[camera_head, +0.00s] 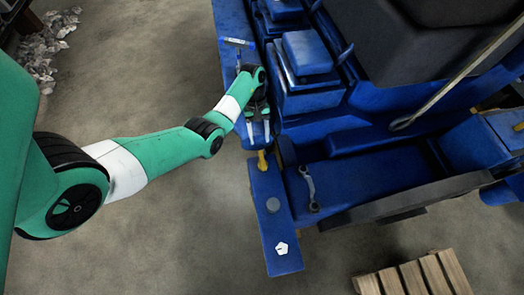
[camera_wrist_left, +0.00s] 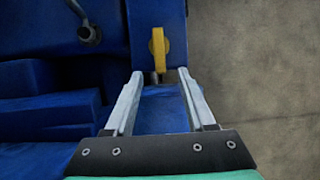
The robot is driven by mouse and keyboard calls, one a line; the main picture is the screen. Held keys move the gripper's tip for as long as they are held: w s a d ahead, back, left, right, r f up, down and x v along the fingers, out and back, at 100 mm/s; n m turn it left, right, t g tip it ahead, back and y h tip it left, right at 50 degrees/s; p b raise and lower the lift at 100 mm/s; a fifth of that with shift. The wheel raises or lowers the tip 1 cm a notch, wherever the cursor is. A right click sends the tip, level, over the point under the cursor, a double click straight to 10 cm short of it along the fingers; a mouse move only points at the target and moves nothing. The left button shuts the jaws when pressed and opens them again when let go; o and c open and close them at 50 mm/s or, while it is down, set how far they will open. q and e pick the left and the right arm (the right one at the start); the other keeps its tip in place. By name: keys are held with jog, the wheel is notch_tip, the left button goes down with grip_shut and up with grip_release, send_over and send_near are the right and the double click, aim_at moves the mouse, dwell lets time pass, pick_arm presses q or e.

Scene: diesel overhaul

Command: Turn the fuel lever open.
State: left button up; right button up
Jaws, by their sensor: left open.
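The fuel lever is a small yellow handle (camera_head: 262,161) on the edge of the blue engine (camera_head: 330,150) in the head view. In the left wrist view the yellow lever (camera_wrist_left: 157,50) stands lengthwise just beyond the fingertips, over a short metal stem. My left gripper (camera_head: 258,130) is open and empty, with its two fingers pointing at the lever. In the left wrist view the open left gripper (camera_wrist_left: 160,75) has the lever's near end about midway between its tips, and no contact shows. My right gripper is not in view.
A wooden pallet (camera_head: 415,277) lies on the floor at the lower right. Open concrete floor lies left of the engine.

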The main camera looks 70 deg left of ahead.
aim_at(262, 158)
pick_arm(q)
jog(key=b+x, duration=0.1)
jog(key=x, duration=0.2)
jog(key=shift+f, duration=0.25)
jog(key=x, duration=0.5)
jog(key=shift+d+f, duration=0.15)
jog(key=shift+d, duration=0.1)
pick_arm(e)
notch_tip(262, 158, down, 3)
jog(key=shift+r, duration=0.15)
pick_arm(q)
jog(key=shift+c, duration=0.2)
grip_shut()
